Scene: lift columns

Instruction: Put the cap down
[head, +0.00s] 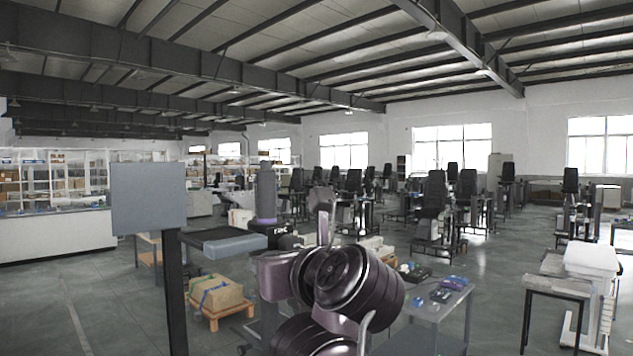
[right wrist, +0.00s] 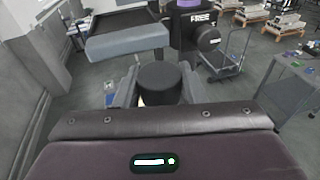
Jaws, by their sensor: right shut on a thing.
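The cap (right wrist: 160,78) is a dark, round, short cylinder in the middle of the right wrist view. My right gripper (right wrist: 158,90) is shut on it, with one grey finger on each side. A pale patch shows low beside the cap. A shallow dark tray with a grey front edge (right wrist: 128,42) lies beyond the cap to the left, apart from it; it also shows in the head view (head: 226,246). In the head view my right arm covers the lower middle and I cannot make out the cap. My left gripper is not in view.
A dark column (head: 266,192) with a lighter FREE label stands right of the tray. A grey panel on a post (head: 148,198) stands at left. A pallet with a box (head: 216,296) is on the floor. A grey table with small parts (head: 436,304) is at right.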

